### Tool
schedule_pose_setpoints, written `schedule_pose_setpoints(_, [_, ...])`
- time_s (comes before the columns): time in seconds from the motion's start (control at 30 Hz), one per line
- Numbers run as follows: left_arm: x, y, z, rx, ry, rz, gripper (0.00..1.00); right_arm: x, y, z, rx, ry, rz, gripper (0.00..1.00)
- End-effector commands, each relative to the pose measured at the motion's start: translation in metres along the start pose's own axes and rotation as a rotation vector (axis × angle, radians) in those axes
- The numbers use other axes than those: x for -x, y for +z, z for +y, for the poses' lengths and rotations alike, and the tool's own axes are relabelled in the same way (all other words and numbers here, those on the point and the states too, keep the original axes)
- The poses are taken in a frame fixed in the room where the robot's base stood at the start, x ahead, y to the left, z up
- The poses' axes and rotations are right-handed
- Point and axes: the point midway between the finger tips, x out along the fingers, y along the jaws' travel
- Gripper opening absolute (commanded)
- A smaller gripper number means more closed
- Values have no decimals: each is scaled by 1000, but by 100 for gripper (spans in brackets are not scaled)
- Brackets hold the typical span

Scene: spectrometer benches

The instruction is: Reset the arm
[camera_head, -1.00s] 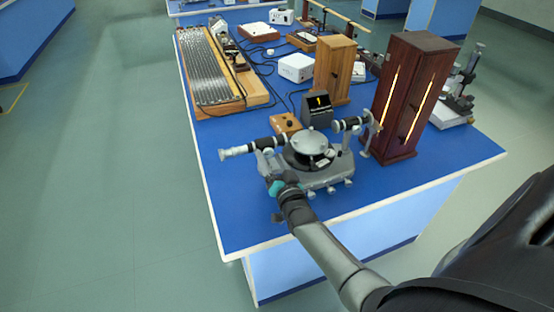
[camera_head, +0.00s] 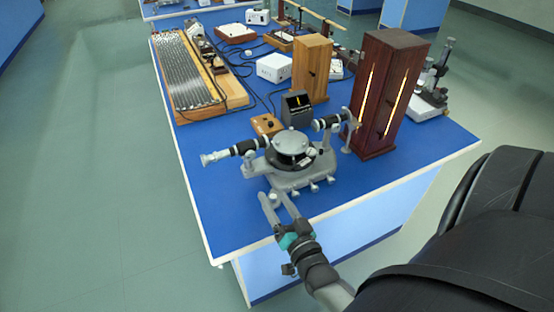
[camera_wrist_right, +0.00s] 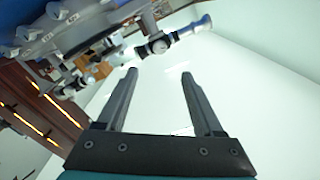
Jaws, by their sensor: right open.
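My right gripper (camera_head: 279,208) is open and empty, just in front of the spectrometer (camera_head: 292,150) near the front edge of the blue bench. In the right wrist view, the two fingers of this gripper (camera_wrist_right: 158,95) stand apart with nothing between them. The spectrometer has a grey base, a round table and two black tubes; it also shows at the upper left of the right wrist view (camera_wrist_right: 95,35). My left gripper is not in view.
A dark wooden lamp box (camera_head: 380,95) with glowing slits stands right of the spectrometer. Behind are a lighter wooden box (camera_head: 312,70), a small dark display (camera_head: 297,108), a white box (camera_head: 274,68) and a ribbed silver panel (camera_head: 187,75). Open floor (camera_head: 90,190) lies to the left.

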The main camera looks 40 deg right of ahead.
Motion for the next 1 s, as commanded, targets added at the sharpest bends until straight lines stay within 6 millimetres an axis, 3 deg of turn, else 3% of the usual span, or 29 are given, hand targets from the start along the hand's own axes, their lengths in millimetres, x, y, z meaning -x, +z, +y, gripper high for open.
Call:
schedule_pose_setpoints(0.7, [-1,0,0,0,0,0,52,5,5,1,4,2,-11,69])
schedule_pose_setpoints(0.77, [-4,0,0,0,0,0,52,7,18,5,15,7,-39,69])
schedule_pose_setpoints(0.87, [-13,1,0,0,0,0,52,16,61,18,61,24,-143,69])
schedule_pose_setpoints(1.0, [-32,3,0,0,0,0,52,46,155,48,167,52,-384,69])
